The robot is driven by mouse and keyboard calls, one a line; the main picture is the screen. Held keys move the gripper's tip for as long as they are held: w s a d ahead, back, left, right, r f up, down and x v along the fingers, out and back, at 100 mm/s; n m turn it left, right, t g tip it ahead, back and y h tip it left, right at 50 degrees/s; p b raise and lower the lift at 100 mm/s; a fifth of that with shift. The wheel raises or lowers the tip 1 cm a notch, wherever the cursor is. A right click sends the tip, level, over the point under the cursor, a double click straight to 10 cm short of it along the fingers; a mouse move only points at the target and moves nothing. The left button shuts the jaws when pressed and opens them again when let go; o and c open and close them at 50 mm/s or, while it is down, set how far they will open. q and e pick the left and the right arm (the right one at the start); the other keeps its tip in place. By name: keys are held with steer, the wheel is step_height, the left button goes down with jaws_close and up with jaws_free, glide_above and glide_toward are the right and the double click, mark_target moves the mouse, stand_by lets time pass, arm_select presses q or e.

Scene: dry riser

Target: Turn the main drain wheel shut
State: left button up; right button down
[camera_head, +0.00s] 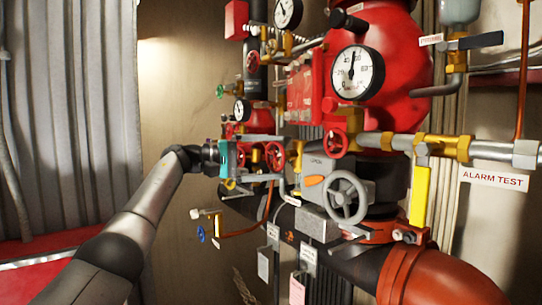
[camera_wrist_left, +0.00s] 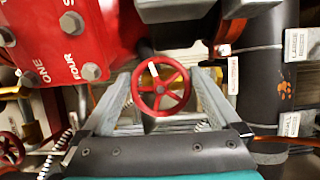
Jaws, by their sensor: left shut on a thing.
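A small red five-spoke handwheel (camera_head: 275,157), which I take to be the main drain wheel, is in the middle of the head view. In the left wrist view the red handwheel (camera_wrist_left: 160,89) faces the camera, with a white mark at the top of its rim. My left gripper (camera_head: 262,158) reaches it from the left, its grey fingers on both sides of the rim. In the left wrist view my left gripper (camera_wrist_left: 162,95) is shut on the wheel, a finger on each side. The exact finger contacts are hard to see. My right gripper is not in view.
A second red wheel (camera_head: 335,143) and a large grey handwheel (camera_head: 347,197) are to the right. Pipes crowd the wheel; open room lies left.

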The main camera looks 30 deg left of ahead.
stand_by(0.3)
arm_select(q)
steer(key=o, duration=0.9)
steer(key=shift+o, duration=0.2)
steer(key=shift+a, duration=0.1)
steer(key=shift+s+a, duration=0.25)
steer(key=b+v, duration=0.2)
steer(key=v, duration=1.2)
steer(key=shift+s, duration=0.2)
steer(key=shift+a, duration=0.1)
